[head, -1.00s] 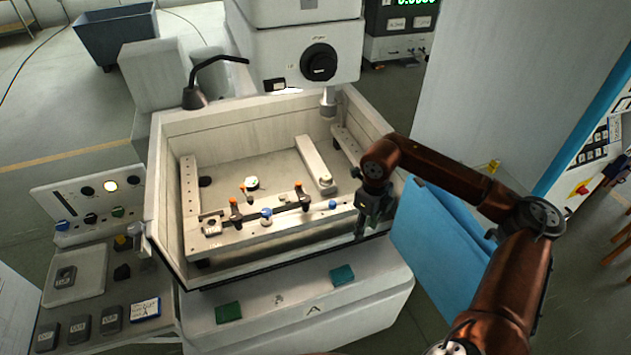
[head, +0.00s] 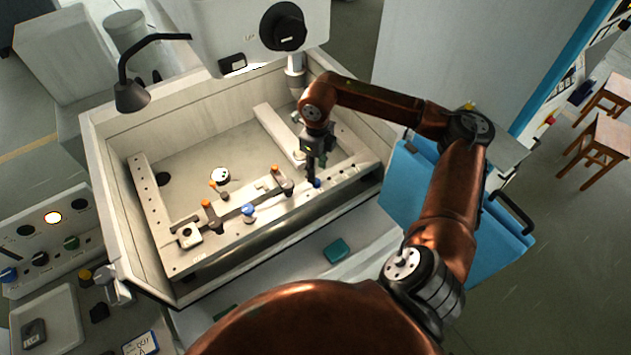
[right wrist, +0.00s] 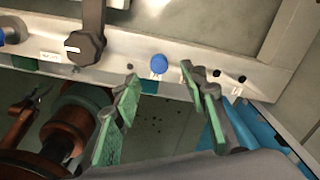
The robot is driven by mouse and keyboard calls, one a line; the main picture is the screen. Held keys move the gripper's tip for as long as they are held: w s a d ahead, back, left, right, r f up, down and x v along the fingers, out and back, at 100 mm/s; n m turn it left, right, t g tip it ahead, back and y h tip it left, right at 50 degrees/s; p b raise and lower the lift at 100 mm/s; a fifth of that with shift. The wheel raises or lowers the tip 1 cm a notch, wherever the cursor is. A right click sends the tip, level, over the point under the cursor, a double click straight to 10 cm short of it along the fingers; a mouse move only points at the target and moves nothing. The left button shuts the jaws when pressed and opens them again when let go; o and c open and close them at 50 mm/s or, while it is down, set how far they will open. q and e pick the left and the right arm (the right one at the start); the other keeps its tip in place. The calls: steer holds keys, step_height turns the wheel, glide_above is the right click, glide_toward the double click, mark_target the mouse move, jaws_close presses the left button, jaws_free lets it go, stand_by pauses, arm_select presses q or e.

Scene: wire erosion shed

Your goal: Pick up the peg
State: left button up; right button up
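A small blue-headed peg (head: 317,183) stands at the right part of the front metal rail (head: 220,244) inside the machine's tank. In the right wrist view its round blue head (right wrist: 159,64) shows just beyond the gap between my fingertips. My right gripper (head: 313,174) points down close to the peg in the head view. In the right wrist view the gripper (right wrist: 160,80) is open, its green-padded fingers apart with nothing between them. The peg's lower part is mostly hidden. My left gripper is not in view.
A blue knob (head: 248,211) and orange-topped clamps sit further left on the rail. A dark clamp knob (right wrist: 84,47) is left of the peg. The tank wall (head: 118,205) surrounds the work area. A lamp (head: 131,95) and the machine head (head: 283,27) stand behind.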

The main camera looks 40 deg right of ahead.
mark_target(317, 181)
step_height(317, 181, down, 5)
steer(key=shift+f+p, duration=0.1)
steer(key=shift+p, duration=0.4)
steer(key=shift+c, duration=0.4)
steer(key=c, duration=1)
